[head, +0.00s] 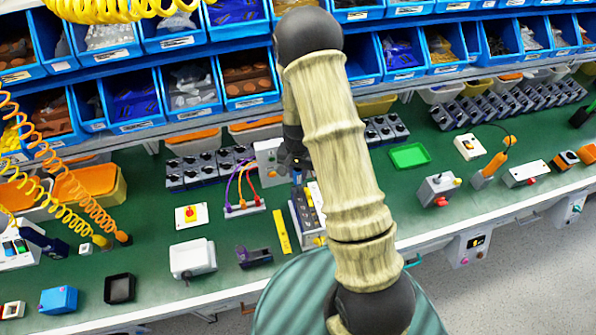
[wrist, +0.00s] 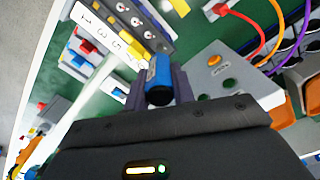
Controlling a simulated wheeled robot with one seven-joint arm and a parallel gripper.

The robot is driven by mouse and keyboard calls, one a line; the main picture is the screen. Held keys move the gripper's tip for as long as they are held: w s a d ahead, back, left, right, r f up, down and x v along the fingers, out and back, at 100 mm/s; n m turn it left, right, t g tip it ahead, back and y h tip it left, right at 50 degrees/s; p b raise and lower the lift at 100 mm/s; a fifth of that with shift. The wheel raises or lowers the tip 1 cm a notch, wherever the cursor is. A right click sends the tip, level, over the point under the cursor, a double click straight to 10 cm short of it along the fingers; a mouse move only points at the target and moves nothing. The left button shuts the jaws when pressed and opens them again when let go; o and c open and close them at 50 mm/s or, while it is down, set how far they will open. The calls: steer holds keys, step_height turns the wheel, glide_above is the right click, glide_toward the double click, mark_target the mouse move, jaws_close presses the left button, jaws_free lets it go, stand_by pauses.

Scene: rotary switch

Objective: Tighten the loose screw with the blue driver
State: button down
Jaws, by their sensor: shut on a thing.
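In the wrist view, the blue driver (wrist: 158,78) has a blue handle with a black end. It sits between the two fingers of my gripper (wrist: 160,88), which is shut on it. Its tip is hidden. Beside it is a pale block (wrist: 125,30) with a numbered strip and several round screw-like heads; I cannot tell which is loose. In the head view, my gripper (head: 294,158) is above the green bench at the back of this block (head: 307,212), partly hidden by my arm. A little blue shows below the fingers.
A grey box with buttons (wrist: 220,72) stands close to the right of the driver in the wrist view. Red, orange and purple cables (head: 245,185) rise from a small base at left. Blue bins (head: 250,80) fill the shelves behind. A green tray (head: 410,155) lies at right.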

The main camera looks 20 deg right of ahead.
steer(key=shift+m, duration=0.8)
steer(key=shift+r, duration=0.2)
steer(key=shift+r+p, duration=2.3)
steer(key=shift+r, duration=0.55)
